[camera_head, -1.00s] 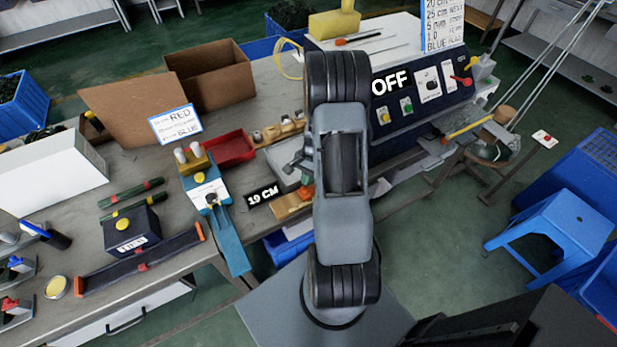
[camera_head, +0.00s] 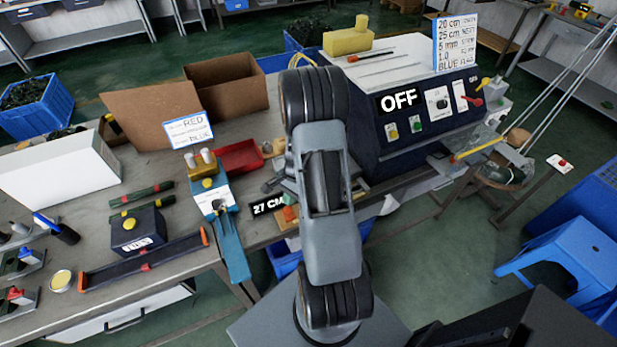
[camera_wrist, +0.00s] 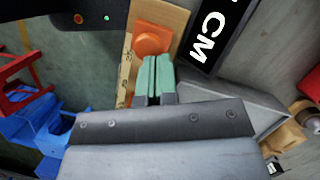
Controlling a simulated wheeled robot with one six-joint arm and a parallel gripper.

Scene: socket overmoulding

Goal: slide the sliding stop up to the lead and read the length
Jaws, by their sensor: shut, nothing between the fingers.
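The orange sliding stop (camera_wrist: 152,40) sits on a wooden board (camera_wrist: 174,18) with a marked scale along its left edge in the wrist view. In the head view the stop (camera_head: 289,213) shows partly beside my arm. My gripper (camera_wrist: 153,62) has green fingertips, closed together with nothing between them. The tips are right at the near side of the stop; I cannot tell whether they touch it. I cannot make out a lead against the stop.
A blue-and-white press (camera_head: 214,200) and a red tray (camera_head: 240,157) stand left of the board. The dark control box (camera_head: 425,112) reading OFF stands right. Cardboard boxes (camera_head: 225,84) are behind. A blue stool (camera_head: 565,250) stands on the floor at right.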

